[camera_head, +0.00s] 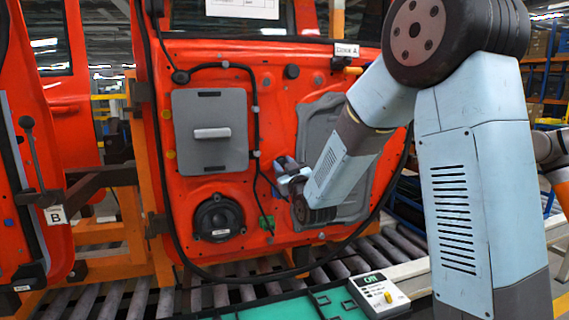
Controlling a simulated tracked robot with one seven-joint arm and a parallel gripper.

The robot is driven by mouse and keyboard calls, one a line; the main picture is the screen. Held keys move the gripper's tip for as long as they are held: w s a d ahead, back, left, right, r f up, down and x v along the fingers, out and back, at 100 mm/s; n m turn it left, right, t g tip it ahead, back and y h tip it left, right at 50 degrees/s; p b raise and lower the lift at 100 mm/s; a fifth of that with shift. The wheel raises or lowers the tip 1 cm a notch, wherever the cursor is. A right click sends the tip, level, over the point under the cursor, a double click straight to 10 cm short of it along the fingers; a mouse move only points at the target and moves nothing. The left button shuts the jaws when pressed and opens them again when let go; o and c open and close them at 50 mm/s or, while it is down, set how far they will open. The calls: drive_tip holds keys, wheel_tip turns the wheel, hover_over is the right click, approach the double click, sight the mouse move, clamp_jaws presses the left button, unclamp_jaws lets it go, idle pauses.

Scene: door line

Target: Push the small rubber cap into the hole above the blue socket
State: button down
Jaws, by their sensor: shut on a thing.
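My gripper (284,176) is in front of the orange-red door panel (282,112), near its middle, beside the left edge of a grey recessed panel (312,124). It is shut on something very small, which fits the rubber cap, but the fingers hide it. I cannot tell whether it touches the door. I cannot clearly make out the blue socket or the hole above it; the gripper and forearm cover part of this area. A small green part (266,223) sits on the door below the gripper.
A black cable (257,130) runs down the door left of my gripper. A grey plate with a handle (211,150) and a round black speaker (219,218) are further left. Below are rollers (225,296), a green tray (312,305) and a white box (377,296).

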drive_tip(key=shift+w+a+r, duration=0.15)
idle(0.6)
drive_tip(key=shift+f, duration=0.2)
drive_tip(key=shift+s+d, duration=0.2)
drive_tip(key=shift+s, duration=0.25)
drive_tip(key=c, duration=0.7)
unclamp_jaws()
drive_tip(key=shift+s, duration=0.1)
